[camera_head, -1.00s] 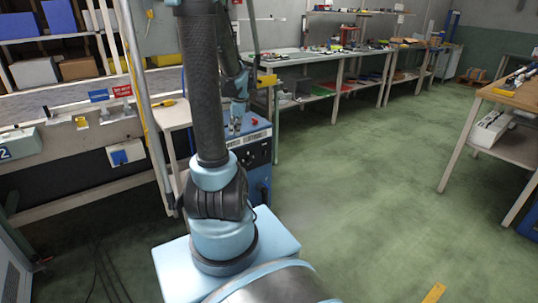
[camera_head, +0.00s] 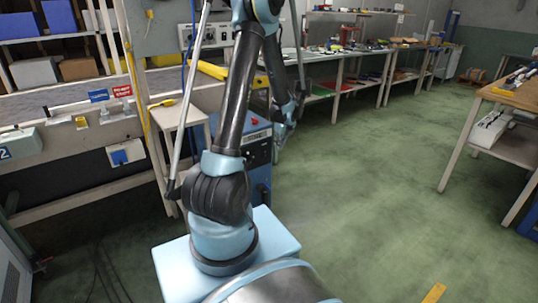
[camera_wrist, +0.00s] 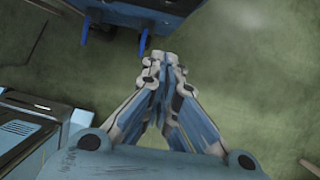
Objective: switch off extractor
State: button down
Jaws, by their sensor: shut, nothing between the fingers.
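A blue machine (camera_head: 258,150) with a dark front panel and a red knob (camera_head: 254,122) on top stands behind my arm. I cannot tell for sure whether it is the extractor. A grey panel with round dials (camera_head: 208,36) is on the wall behind, partly covered by my arm; its switch states are too small to read. My gripper (camera_wrist: 160,62) is shut and empty in the wrist view, pointing over the green floor. In the head view my gripper (camera_head: 281,136) hangs just right of the blue machine, apart from its knob.
A narrow stand (camera_head: 178,117) with a yellow tool on it is left of the blue machine. A long bench (camera_head: 345,56) runs along the back wall. A wooden-topped table (camera_head: 515,92) stands at right. The green floor (camera_head: 385,190) between is clear.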

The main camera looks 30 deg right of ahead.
aim_at(265, 153)
dwell(0.3)
jog(key=w+f, duration=0.2)
jog(key=f, duration=0.1)
jog(key=w+f, duration=0.5)
jog(key=shift+w+a+f, duration=0.25)
jog(key=shift+a+f, duration=0.05)
jog(key=shift+f, duration=0.1)
jog(key=shift+d, duration=0.1)
dwell(0.6)
